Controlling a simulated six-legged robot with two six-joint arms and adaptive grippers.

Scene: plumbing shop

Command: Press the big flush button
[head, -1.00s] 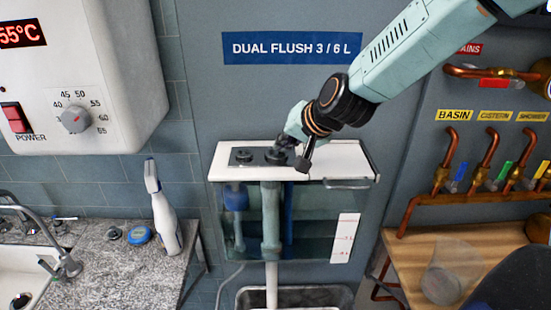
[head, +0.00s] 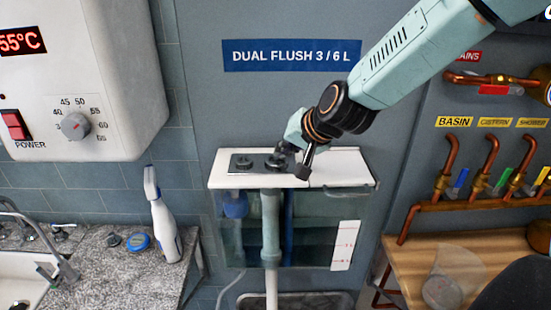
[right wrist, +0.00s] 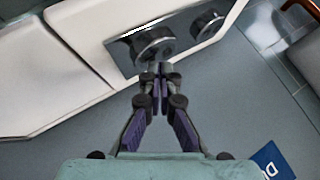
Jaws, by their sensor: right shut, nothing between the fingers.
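The white-topped cistern (head: 225,180) stands against the wall under the "DUAL FLUSH 3 / 6 L" sign. Its dark plate carries two round buttons. The larger flush button (head: 277,161) is the right one in the head view; it is the nearer one in the right wrist view (right wrist: 152,42). The smaller button (head: 243,162) is to its left, and shows in the wrist view (right wrist: 207,25). My right gripper (head: 284,154) is shut and empty, its tips at the larger button's edge in both views (right wrist: 160,70). I cannot tell whether they touch it. My left gripper is out of view.
A heater (head: 75,70) hangs at left above a granite counter (head: 115,270) with a white spray bottle (head: 164,220). Copper pipes with coloured valves (head: 487,165) run along the right wall above a wooden bench (head: 415,258). A grey rail (head: 350,189) sits at the cistern's front right.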

